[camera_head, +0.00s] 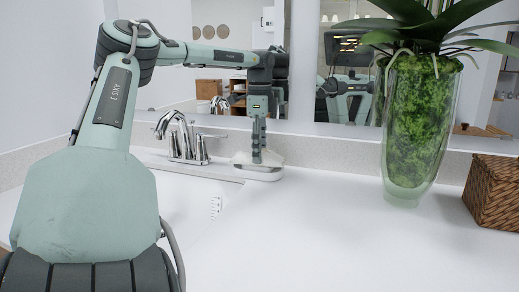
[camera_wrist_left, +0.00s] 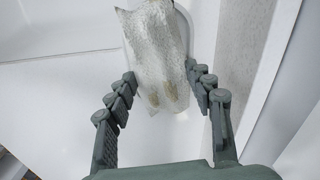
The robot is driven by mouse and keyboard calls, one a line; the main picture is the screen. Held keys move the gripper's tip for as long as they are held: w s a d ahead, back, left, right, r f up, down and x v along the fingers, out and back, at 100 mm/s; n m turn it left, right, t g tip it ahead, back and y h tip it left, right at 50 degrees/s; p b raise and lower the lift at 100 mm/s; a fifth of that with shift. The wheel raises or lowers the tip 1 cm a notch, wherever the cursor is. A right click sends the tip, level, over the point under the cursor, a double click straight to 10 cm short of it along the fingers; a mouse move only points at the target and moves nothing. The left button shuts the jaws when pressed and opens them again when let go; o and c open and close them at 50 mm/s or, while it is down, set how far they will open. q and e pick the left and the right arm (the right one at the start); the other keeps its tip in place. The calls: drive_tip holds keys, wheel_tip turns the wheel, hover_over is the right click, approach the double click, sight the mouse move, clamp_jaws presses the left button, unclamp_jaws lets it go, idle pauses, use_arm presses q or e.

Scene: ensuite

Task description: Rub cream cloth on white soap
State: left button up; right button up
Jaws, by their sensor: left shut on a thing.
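My left gripper (camera_head: 258,157) points down at the back of the counter, right of the faucet. It is shut on the cream cloth (camera_head: 242,159), a crumpled pale piece between and around its fingertips. In the left wrist view the cloth (camera_wrist_left: 155,40) hangs between the fingers, textured, with brownish patches near its lower end. Under the cloth in the head view is a small white dish (camera_head: 265,176). The cloth touches or lies just over it; I cannot tell which. The white soap is not distinguishable, perhaps hidden by the cloth. My right gripper is out of view.
A chrome faucet (camera_head: 180,138) and the sink basin (camera_head: 190,205) lie left of the dish. A tall glass vase (camera_head: 405,185) with a plant and a wicker basket (camera_head: 493,190) stand to the right. A mirror backs the counter. The front middle of the counter (camera_head: 320,235) is clear.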

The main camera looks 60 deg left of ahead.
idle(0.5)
use_arm(q)
drive_tip(key=shift+r, duration=3.45)
